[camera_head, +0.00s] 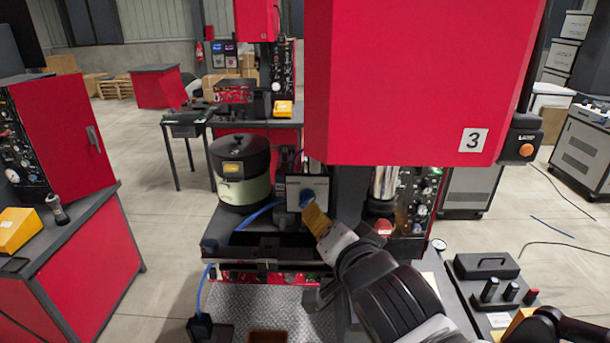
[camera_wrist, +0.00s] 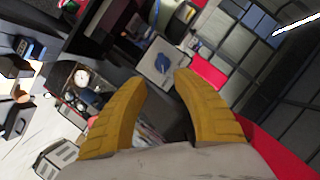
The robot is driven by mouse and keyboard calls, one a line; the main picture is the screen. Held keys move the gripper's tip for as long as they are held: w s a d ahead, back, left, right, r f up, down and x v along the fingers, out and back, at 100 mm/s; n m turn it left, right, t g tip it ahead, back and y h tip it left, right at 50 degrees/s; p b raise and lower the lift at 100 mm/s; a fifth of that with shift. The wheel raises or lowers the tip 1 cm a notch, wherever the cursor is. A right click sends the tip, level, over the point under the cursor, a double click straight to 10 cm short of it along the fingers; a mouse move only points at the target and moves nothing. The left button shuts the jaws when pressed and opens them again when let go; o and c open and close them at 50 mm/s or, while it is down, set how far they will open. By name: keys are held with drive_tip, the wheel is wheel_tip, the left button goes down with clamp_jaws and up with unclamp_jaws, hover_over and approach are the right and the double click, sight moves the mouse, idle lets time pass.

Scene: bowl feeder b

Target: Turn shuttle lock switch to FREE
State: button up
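A blue knob (camera_head: 306,197) sits on a small pale square panel (camera_head: 293,188) on the front of the red machine, right of the bowl feeder. I take it to be the shuttle lock switch; its label and setting are too small to read. In the wrist view the blue knob (camera_wrist: 162,63) shows on its pale panel (camera_wrist: 155,72), beyond and between my fingertips. My gripper (camera_head: 313,212) has yellow fingers and is in front of the panel, just below and right of the knob. In the wrist view my gripper (camera_wrist: 160,84) is open and empty, apparently apart from the knob.
The dark-topped bowl feeder (camera_head: 240,170) stands left of the panel, with a blue hose (camera_head: 258,214) below it. The big red housing (camera_head: 410,80) hangs above. A red button (camera_head: 383,227) and a control panel (camera_head: 412,200) lie to the right.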

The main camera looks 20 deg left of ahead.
sight(309, 202)
drive_tip(key=b+x, duration=0.2)
drive_tip(key=x, duration=0.9)
drive_tip(key=shift+a+r, duration=0.1)
drive_tip(key=shift+r, duration=0.05)
drive_tip(key=shift+s, duration=0.1)
clamp_jaws()
